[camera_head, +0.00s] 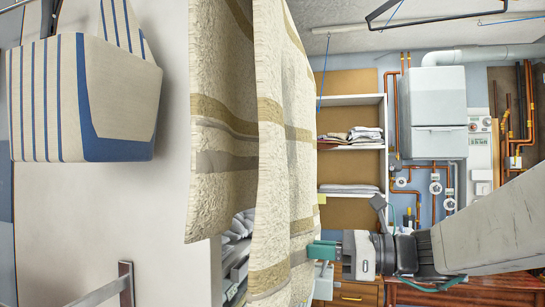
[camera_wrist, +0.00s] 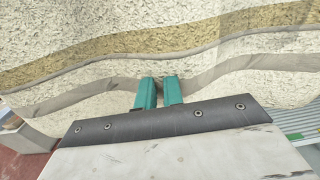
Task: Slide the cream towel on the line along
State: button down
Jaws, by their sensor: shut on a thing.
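The cream towel (camera_head: 280,130) hangs down the middle of the head view, with tan and grey bands across it. Its top runs out of the picture, so the line above it is hidden. In the wrist view the towel (camera_wrist: 150,65) fills the upper half, with wavy folds. My gripper (camera_head: 315,250) is at the towel's lower right edge in the head view. In the wrist view its two teal fingers (camera_wrist: 159,90) are close together against the grey band. They are shut on the towel; the pinched cloth itself is mostly hidden.
A striped bag (camera_head: 85,100) hangs at the left on a pale wall. A metal bracket (camera_head: 105,288) juts out at the lower left. Shelves with folded cloths (camera_head: 350,138), a white boiler (camera_head: 432,110) and copper pipes stand behind. A dark frame (camera_head: 440,18) hangs at the upper right.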

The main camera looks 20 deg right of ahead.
aim_at(285, 257)
jog(key=shift+s+a, duration=0.6)
jog(key=shift+s, duration=0.35)
jog(key=shift+s+a, duration=0.55)
jog(key=shift+s, duration=0.4)
